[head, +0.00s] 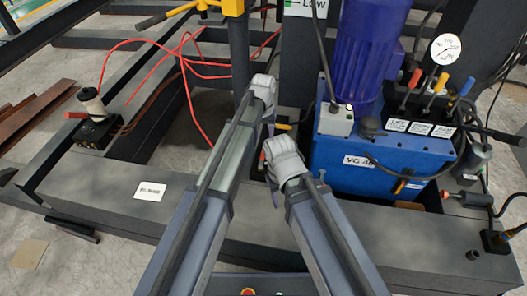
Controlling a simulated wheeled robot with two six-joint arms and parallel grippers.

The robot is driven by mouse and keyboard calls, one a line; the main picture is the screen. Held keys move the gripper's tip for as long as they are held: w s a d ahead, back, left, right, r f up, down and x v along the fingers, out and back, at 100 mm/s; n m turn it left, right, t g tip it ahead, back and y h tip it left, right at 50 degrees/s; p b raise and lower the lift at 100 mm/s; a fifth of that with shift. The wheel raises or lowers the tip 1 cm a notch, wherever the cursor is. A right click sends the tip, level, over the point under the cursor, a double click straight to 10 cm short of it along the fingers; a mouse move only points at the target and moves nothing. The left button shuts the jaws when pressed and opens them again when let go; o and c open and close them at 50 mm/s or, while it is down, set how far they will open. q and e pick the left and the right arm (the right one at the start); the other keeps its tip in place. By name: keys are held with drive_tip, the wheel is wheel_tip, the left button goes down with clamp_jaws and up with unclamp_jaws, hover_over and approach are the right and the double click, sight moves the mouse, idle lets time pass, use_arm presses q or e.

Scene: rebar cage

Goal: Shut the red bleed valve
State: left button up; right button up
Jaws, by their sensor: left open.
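Several red parts show in the head view, and I cannot tell for sure which is the bleed valve. A small red handle end (263,156) shows just left of my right wrist, mostly hidden by it. A red-tipped fitting (446,195) sits at the right front of the blue pump unit (330,160). My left gripper (269,122) is at the left of the pump unit, open, its fingers mostly hidden and apparently empty. My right gripper (277,185) is close below it, its fingers hidden behind the wrist.
Red, yellow and blue levers (435,85) stand below a gauge (446,49). A black box with a red knob (75,115) stands at left, with red hoses (190,75) running behind.

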sight(263, 158)
use_arm(q)
wheel_tip(263, 158, down, 8)
drive_tip(key=b, duration=0.7)
drive_tip(key=shift+r, duration=0.2)
use_arm(e)
wheel_tip(263, 158, down, 8)
drive_tip(key=shift+r, duration=0.15)
drive_tip(key=shift+r, duration=0.1)
use_arm(q)
clamp_jaws()
idle(0.4)
